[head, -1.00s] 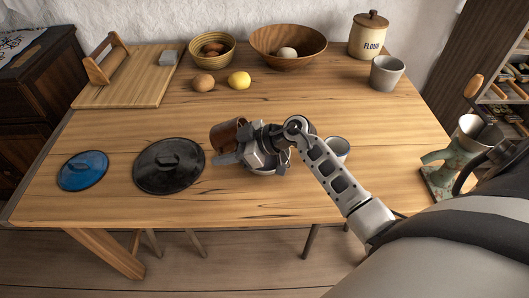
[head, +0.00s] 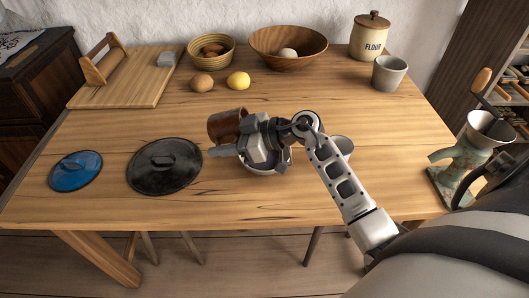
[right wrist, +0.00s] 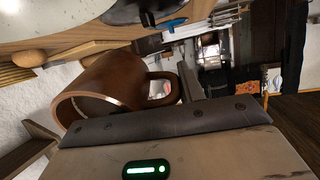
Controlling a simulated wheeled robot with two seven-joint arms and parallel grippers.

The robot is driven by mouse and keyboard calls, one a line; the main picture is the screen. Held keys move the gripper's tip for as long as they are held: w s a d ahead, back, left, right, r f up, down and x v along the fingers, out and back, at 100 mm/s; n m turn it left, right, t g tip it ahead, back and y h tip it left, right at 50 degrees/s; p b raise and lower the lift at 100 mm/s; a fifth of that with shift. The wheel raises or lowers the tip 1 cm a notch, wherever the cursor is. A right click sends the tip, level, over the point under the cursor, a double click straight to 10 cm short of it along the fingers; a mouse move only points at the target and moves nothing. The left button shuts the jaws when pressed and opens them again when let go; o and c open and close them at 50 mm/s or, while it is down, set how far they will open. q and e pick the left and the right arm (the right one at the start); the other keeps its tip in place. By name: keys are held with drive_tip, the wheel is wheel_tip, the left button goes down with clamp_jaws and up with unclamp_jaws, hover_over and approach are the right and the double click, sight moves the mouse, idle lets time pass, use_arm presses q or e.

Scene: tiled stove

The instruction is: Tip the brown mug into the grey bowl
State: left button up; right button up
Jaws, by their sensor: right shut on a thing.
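The brown mug (head: 224,125) is held above the table by my right gripper (head: 232,150), which is shut on it. It leans to the left in the head view. In the right wrist view the mug (right wrist: 118,82) shows its open rim and its handle beside a gripper finger. The grey bowl (head: 265,171) stands on the table under my right gripper and wrist, which hide most of it. The mug is to the upper left of the bowl in the head view. I cannot see what is in the mug or bowl. My left gripper is out of view.
A black lid (head: 150,180) and a blue lid (head: 76,171) lie to the left. A light grey cup (head: 343,144) is partly behind my right arm. Bowls, a lemon (head: 238,81), a flour jar (head: 369,40) and a grey cup (head: 389,74) stand farther back. The table's middle is mostly clear.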

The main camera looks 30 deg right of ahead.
use_arm(q)
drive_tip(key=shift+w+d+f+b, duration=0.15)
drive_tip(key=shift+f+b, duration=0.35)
drive_tip(key=shift+b, duration=0.65)
use_arm(e)
drive_tip(key=shift+s+d+r+y, duration=0.15)
drive_tip(key=shift+s+d+y, duration=0.05)
drive_tip(key=shift+d+y, duration=0.1)
use_arm(q)
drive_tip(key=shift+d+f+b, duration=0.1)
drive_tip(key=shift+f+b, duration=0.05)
drive_tip(key=shift+b, duration=0.35)
use_arm(e)
drive_tip(key=shift+s+t, duration=0.1)
drive_tip(key=shift+t, duration=0.2)
use_arm(q)
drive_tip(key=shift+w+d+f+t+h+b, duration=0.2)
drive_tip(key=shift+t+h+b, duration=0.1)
drive_tip(key=shift+b, duration=0.35)
use_arm(e)
drive_tip(key=shift+s+d+r, duration=0.1)
drive_tip(key=shift+d+r, duration=0.05)
drive_tip(key=shift+d, duration=0.05)
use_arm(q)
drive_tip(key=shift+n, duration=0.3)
